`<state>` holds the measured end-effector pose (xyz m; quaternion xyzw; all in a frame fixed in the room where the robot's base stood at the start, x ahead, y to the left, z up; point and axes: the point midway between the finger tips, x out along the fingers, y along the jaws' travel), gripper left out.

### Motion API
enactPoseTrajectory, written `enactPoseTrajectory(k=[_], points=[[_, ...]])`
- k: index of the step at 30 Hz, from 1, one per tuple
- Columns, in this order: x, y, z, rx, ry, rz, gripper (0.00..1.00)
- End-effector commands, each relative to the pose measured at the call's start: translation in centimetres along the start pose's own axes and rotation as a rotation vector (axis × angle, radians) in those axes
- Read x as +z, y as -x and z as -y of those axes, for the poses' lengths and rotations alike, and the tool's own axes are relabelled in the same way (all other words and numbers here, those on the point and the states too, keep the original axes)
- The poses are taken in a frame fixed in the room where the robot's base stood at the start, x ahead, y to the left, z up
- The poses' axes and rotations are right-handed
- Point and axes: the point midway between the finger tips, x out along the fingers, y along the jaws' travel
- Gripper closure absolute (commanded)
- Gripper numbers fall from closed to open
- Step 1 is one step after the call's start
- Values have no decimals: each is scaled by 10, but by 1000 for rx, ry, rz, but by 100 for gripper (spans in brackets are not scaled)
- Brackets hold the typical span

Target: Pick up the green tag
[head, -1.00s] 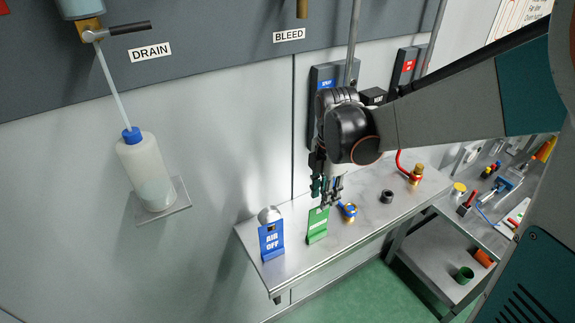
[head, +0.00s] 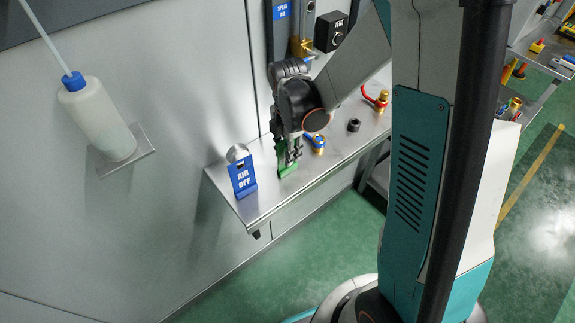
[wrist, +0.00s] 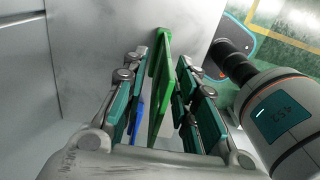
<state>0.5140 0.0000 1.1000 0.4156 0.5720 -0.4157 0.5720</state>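The green tag (head: 287,172) stands on the steel shelf, partly hidden by my gripper (head: 288,152) in the head view. In the wrist view the green tag (wrist: 161,85) stands edge-on between the two fingers of my gripper (wrist: 160,95). The fingers are open, one on each side of the tag, with a narrow gap showing on both sides.
The blue AIR OFF tag (head: 242,178) stands left of the gripper. A blue-handled brass valve (head: 317,142) is close on the right, then a black ring (head: 353,125) and a red-handled brass valve (head: 380,102). The shelf (head: 262,205) runs along the wall.

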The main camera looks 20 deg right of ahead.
Motion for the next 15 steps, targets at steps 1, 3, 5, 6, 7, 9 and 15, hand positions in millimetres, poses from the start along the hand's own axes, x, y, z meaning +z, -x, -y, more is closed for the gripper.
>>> enactPoseTrajectory(k=[1, 3, 5, 6, 7, 9, 15], points=[[0, -8, -2, 0, 0, 0, 73], [0, -17, -2, 0, 0, 0, 73], [0, -22, -2, 0, 0, 0, 73], [0, -25, -2, 0, 0, 0, 73], [0, -26, -1, 0, 0, 0, 73], [0, -27, -1, 0, 0, 0, 73], [0, -27, -1, 0, 0, 0, 78]])
